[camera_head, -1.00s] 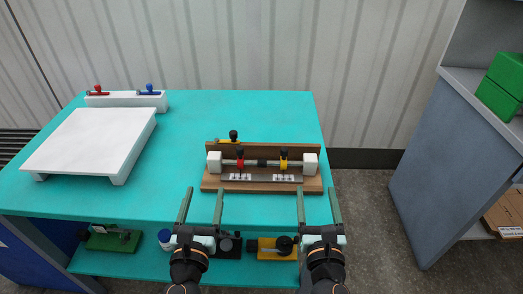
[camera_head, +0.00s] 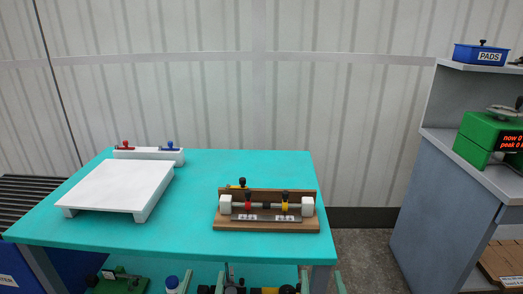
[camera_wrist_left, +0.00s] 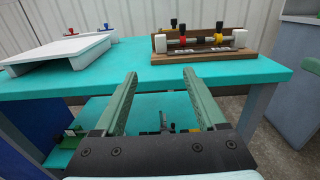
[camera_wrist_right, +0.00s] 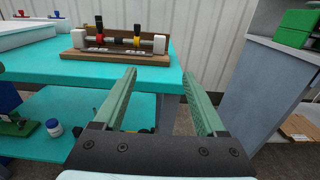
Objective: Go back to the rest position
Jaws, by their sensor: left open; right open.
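My left gripper (camera_wrist_left: 160,73) is open and empty, its green fingers parallel in the left wrist view. My right gripper (camera_wrist_right: 160,73) is also open and empty in the right wrist view. In the head view only fingertips show at the bottom edge; the right gripper (camera_head: 321,276) is clearer than the left. Both are in front of the turquoise table (camera_head: 140,232), apart from everything on it. A wooden fixture (camera_head: 265,227) with a dark bar, white end blocks and red and yellow clamps stands at the table's right front.
A white sloped board (camera_head: 118,184) and a white block with red and blue handles (camera_head: 148,154) are at the left. Below is a lower shelf (camera_wrist_left: 68,156) with several tools. A grey cabinet (camera_head: 440,210) at right holds a green machine (camera_head: 480,138) and blue PADS bin (camera_head: 479,54).

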